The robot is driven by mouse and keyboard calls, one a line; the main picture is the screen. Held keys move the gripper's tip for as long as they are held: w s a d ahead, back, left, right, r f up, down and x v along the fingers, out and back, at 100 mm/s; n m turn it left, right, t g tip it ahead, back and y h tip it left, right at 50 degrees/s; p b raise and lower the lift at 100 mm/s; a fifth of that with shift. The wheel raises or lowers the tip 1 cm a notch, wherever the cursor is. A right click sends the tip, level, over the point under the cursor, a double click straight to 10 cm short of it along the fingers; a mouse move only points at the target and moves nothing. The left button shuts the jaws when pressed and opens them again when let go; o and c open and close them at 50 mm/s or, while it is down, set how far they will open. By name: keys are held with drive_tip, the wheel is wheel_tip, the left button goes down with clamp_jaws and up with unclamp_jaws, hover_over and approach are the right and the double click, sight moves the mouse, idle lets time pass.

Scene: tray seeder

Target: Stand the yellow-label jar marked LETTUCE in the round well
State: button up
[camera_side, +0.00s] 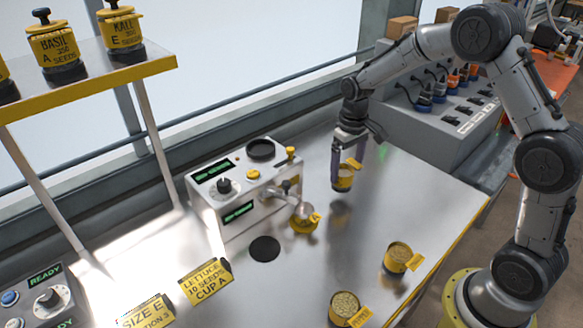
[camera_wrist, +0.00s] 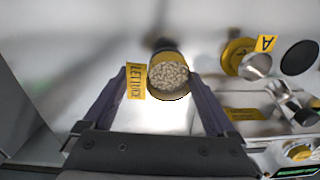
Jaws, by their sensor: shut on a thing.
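My gripper (camera_side: 348,178) is shut on an open jar of pale seeds (camera_side: 344,181) and holds it roughly upright, to the right of the seeder. In the wrist view the jar (camera_wrist: 168,76) sits between both fingers, with a yellow LETTUCE tag (camera_wrist: 137,82) sticking out to its left. I cannot tell exactly how high its base is above the table. A black round recess (camera_side: 261,149) shows on top of the seeder (camera_side: 240,198). A black disc or hole (camera_side: 265,249) lies in the table in front; the wrist view shows a dark round patch (camera_wrist: 299,57) too.
A yellow cup (camera_side: 303,222) stands under the seeder's spout, between jar and dark disc. Two open seed jars (camera_side: 398,257) (camera_side: 345,308) stand near the front edge. Yellow cards (camera_side: 206,282) stand front left. A shelf (camera_side: 95,75) holds labelled jars. The table right of the seeder is mostly clear.

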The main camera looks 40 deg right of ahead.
drive_tip(key=r+m, duration=0.3)
drive_tip(key=shift+s+a, duration=0.15)
drive_tip(key=shift+a, duration=0.05)
drive_tip(key=w+a+r+m, duration=0.2)
drive_tip(key=a+r, duration=0.3)
drive_tip(key=r, duration=0.4)
drive_tip(key=w+a+r+m, duration=0.1)
drive_tip(key=a+r+m, duration=0.1)
drive_tip(key=a+r, duration=0.4)
wheel_tip(320, 180, up, 3)
drive_tip(key=shift+w+a+r+m, duration=0.15)
drive_tip(key=shift+w+r+m, duration=0.05)
drive_tip(key=shift+w+m, duration=0.2)
drive_tip(key=w+f, duration=0.1)
drive_tip(key=w, duration=0.1)
drive_tip(key=w+f, duration=0.1)
drive_tip(key=w, duration=0.2)
drive_tip(key=w+a+f, duration=0.1)
drive_tip(key=w, duration=0.2)
drive_tip(key=shift+f, duration=0.4)
approach(265, 151)
drive_tip(key=shift+s, duration=0.2)
drive_tip(key=shift+w+f, duration=0.15)
drive_tip(key=shift+f, duration=0.8)
drive_tip(key=shift+w+f, duration=0.1)
drive_tip(key=shift+f, duration=0.8)
drive_tip(key=shift+f, duration=0.15)
